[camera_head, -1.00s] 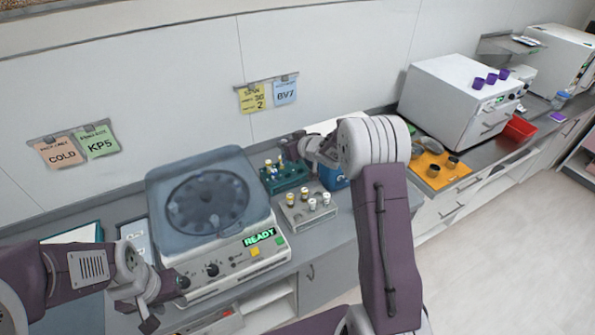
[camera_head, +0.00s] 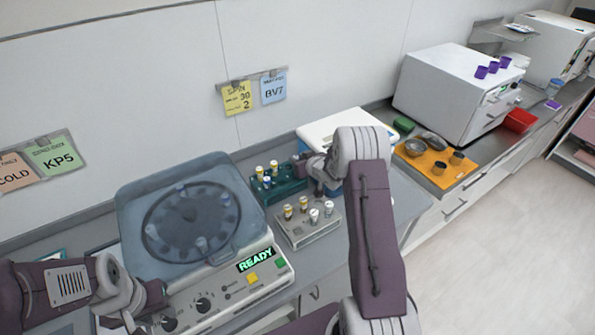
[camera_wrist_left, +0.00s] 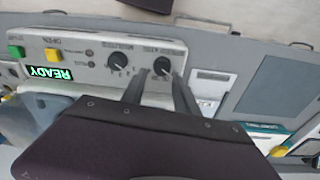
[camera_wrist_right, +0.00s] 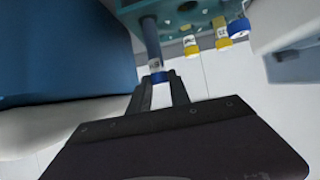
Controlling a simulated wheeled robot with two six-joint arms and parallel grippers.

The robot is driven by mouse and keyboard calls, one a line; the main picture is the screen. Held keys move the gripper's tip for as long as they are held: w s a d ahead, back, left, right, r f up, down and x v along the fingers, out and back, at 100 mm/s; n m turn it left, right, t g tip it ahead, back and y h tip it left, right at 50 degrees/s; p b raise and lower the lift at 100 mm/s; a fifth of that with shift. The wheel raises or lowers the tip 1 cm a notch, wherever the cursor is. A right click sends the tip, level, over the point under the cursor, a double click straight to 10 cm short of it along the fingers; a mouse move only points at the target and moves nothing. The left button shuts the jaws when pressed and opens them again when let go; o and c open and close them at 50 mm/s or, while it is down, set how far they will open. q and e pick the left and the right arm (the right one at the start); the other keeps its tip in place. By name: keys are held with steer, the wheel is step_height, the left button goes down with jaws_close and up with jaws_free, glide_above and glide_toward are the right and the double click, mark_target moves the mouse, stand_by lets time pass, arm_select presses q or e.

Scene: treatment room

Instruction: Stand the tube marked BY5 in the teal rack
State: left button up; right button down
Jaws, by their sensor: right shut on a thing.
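The teal rack (camera_head: 284,194) stands on the counter right of the centrifuge and holds several tubes with yellow, white or blue caps. My right gripper (camera_head: 303,167) is at the rack's right end. In the right wrist view it (camera_wrist_right: 158,84) is shut on a blue-capped tube (camera_wrist_right: 151,38) with a small label I cannot read. That tube overlaps the edge of the teal rack (camera_wrist_right: 178,20); I cannot tell whether it sits in a hole. No BY5 mark is legible. My left gripper (camera_wrist_left: 157,80) is open and empty in front of the centrifuge's knobs.
The centrifuge (camera_head: 212,292) reads READY, with its lid down. A grey rack (camera_head: 308,235) with several tubes stands just in front of the teal rack. A white device (camera_head: 340,124) is behind my right arm. An orange mat (camera_head: 463,170) with dishes lies further right.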

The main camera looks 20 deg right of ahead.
arm_select(q)
steer(key=shift+w, duration=0.15)
steer(key=shift+s+r, duration=0.3)
steer(key=shift+s, duration=0.1)
arm_select(e)
steer(key=f, duration=0.3)
steer(key=shift+s+f, duration=0.25)
steer(key=shift+f, duration=0.1)
arm_select(q)
steer(key=shift+w+f, duration=0.15)
steer(key=shift+w, duration=0.15)
arm_select(e)
steer(key=shift+w+f, duration=0.25)
arm_select(q)
steer(key=shift+f, duration=0.15)
arm_select(e)
steer(key=shift+f, duration=0.15)
arm_select(q)
steer(key=shift+s, duration=0.15)
arm_select(e)
steer(key=c, duration=1.2)
jaws_free()
steer(key=shift+s+r, duration=0.15)
steer(key=shift+r, duration=0.05)
